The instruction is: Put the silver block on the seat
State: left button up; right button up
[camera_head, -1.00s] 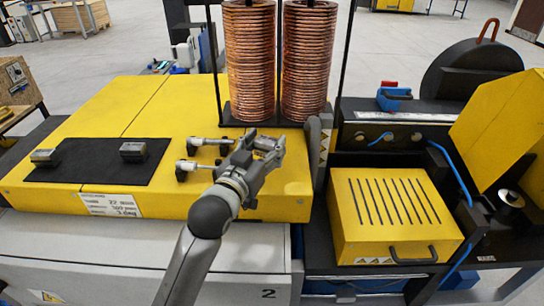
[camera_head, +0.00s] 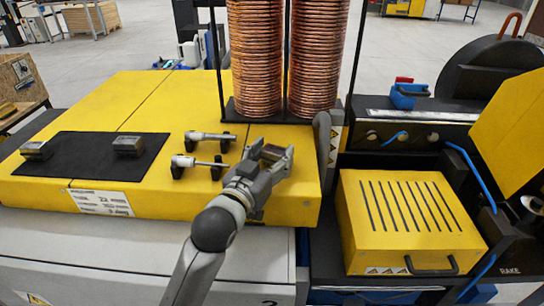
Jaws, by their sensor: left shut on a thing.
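My left gripper (camera_head: 273,156) is over the right front part of the yellow bench top (camera_head: 100,100). Its fingers are closed around a small silver block (camera_head: 271,152), mostly hidden between them. Two similar silver blocks sit on the black mat at the left: one at its left end (camera_head: 36,151) and one toward its right end (camera_head: 128,146). I cannot tell which part is the seat. My right gripper is not in view.
Two silver clamps with black knobs (camera_head: 205,137) (camera_head: 190,163) lie left of the gripper. Two tall copper coils (camera_head: 256,60) (camera_head: 317,60) stand behind it. A grey upright part (camera_head: 324,140) is close on its right. A yellow slotted box (camera_head: 408,225) stands further right.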

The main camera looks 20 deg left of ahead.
pick_arm(q)
jog(key=o, duration=1.5)
jog(key=shift+f, duration=0.2)
jog(key=shift+r, duration=0.2)
